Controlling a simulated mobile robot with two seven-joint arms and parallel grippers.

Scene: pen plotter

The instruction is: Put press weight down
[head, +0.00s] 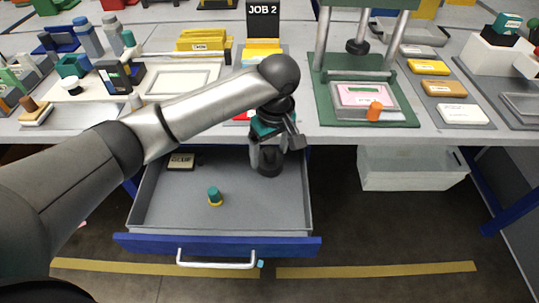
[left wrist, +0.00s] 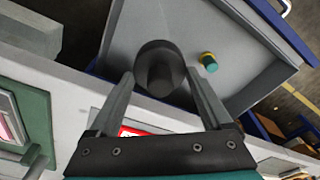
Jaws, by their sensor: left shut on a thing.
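The press weight (head: 270,165), a dark round piece, is in my left gripper (head: 271,143), which is shut on it. In the head view it is over the back right of the open grey drawer (head: 250,215). In the left wrist view the dark weight (left wrist: 160,75) shows between the two fingers, with the drawer floor behind it. I cannot tell whether its base touches the drawer floor. My right gripper is not in view.
A teal-and-yellow piece (head: 215,197) stands mid-drawer, and a dark labelled block (head: 181,161) lies at the back left. The drawer's front right is clear. The table edge is just behind. A green press (head: 330,98) stands to the right; a white bin (head: 412,170) hangs below.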

